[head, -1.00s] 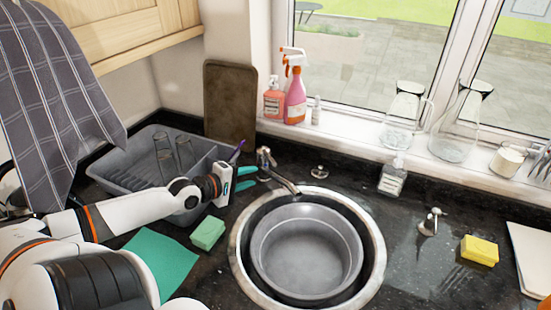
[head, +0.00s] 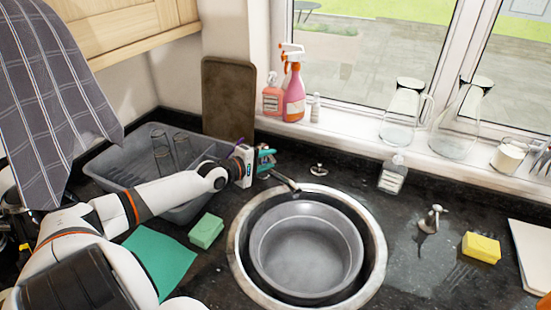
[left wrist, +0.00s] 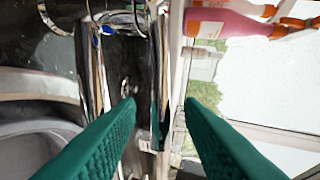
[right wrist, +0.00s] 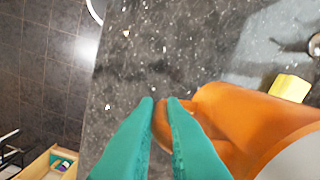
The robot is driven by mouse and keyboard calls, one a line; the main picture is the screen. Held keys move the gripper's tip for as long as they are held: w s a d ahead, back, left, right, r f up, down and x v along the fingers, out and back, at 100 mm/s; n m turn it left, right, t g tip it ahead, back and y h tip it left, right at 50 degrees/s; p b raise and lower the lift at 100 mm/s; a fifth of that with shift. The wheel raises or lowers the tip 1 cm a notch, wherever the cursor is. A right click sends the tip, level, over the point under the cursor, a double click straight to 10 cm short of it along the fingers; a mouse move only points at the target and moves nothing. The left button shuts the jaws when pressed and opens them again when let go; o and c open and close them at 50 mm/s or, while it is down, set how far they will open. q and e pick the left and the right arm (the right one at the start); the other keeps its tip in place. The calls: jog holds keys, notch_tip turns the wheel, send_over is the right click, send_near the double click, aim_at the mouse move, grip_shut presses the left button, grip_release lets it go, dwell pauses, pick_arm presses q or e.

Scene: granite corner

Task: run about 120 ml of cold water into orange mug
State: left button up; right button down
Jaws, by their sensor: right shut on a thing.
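The chrome tap (head: 286,182) stands behind the round sink, its spout reaching over the rim. My left gripper (head: 265,160) is at the tap's top, hiding part of it. In the left wrist view its teal fingers (left wrist: 160,104) are apart, with chrome parts (left wrist: 95,75) and blue marks beyond them. I cannot tell whether they touch the tap. In the right wrist view my right gripper (right wrist: 160,102) is shut on the handle of the orange mug (right wrist: 235,115). The mug's inside is not clearly visible.
A grey bowl (head: 258,250) sits in the sink. A grey rack (head: 112,168) with glasses, a green sponge (head: 206,231) and a teal cloth (head: 158,262) lie left of it. A yellow sponge (head: 481,248) and a small chrome fitting (head: 430,219) are to the right. Bottles line the sill.

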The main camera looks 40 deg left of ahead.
pick_arm(q)
jog(key=shift+b+x, duration=0.4)
jog(key=shift+x, duration=1.5)
grip_shut()
